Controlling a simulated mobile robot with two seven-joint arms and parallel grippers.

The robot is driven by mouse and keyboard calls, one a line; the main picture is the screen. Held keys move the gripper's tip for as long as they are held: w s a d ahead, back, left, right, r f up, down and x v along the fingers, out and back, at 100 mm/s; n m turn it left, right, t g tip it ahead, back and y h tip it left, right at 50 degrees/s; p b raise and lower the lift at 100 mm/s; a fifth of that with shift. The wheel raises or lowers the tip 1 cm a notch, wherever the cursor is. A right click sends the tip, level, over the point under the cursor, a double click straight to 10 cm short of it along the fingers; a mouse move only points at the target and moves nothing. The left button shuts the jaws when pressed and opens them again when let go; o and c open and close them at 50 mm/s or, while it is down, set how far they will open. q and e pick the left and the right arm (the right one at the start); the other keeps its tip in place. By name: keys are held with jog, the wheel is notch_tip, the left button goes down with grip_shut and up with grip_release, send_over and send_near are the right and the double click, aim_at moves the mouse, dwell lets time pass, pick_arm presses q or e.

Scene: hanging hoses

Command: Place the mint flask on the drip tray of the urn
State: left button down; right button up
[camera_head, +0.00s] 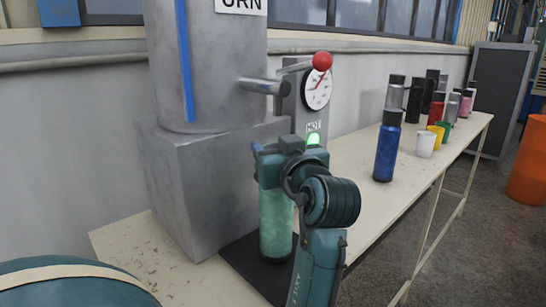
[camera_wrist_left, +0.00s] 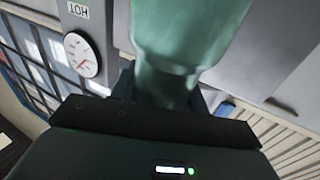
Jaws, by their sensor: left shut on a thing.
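The mint flask (camera_head: 275,220) is upright below the urn's spout, over the dark drip tray (camera_head: 240,255). Its base overlaps the tray in the picture; I cannot tell for sure whether it touches. My left gripper (camera_head: 284,160) is shut on the flask's upper part, and the gripper and wrist hide its top and right side. In the left wrist view the flask (camera_wrist_left: 185,40) runs up from between the fingers. The grey metal urn (camera_head: 215,75) stands on a grey block, with a spout and red-knobbed lever above the gripper. My right gripper is not in view.
A gauge panel (camera_head: 318,90) with a green light stands behind the gripper. A blue flask (camera_head: 387,150) stands to the right on the cream table (camera_head: 365,210). Several cups and bottles, including a white cup (camera_head: 425,144), stand farther back. An orange bin (camera_head: 528,165) is at far right.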

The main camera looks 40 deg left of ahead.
pick_arm(q)
jog(key=shift+f, duration=0.1)
jog(key=shift+s+d, duration=0.1)
jog(key=c, duration=1.2)
grip_release()
jog(key=shift+f, duration=0.1)
jog(key=o, duration=0.5)
jog(key=shift+r, duration=0.25)
jog(key=shift+f, duration=0.1)
